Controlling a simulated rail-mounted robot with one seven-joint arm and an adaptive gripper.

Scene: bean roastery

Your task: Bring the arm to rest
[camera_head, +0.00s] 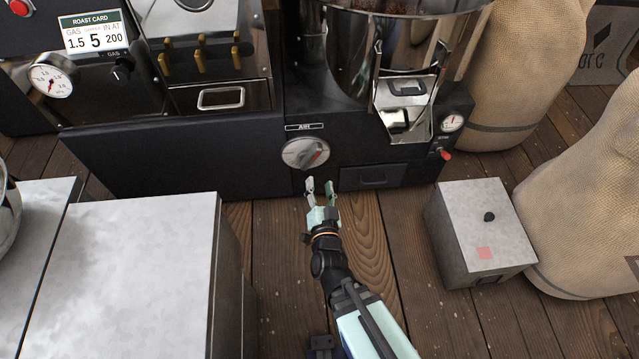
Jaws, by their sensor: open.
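My gripper (320,188) is open and empty. It is in the middle of the head view, at the front of the black roaster base (180,155). Its fingertips point at the roaster, just below the round AIR knob (306,153). I cannot tell how far the fingertips are from the panel. My arm reaches up from the lower edge of the picture, stretched out over the wooden floor (370,240).
A grey metal counter (130,270) stands at the left. A small grey box (480,225) with a black knob stands at the right.

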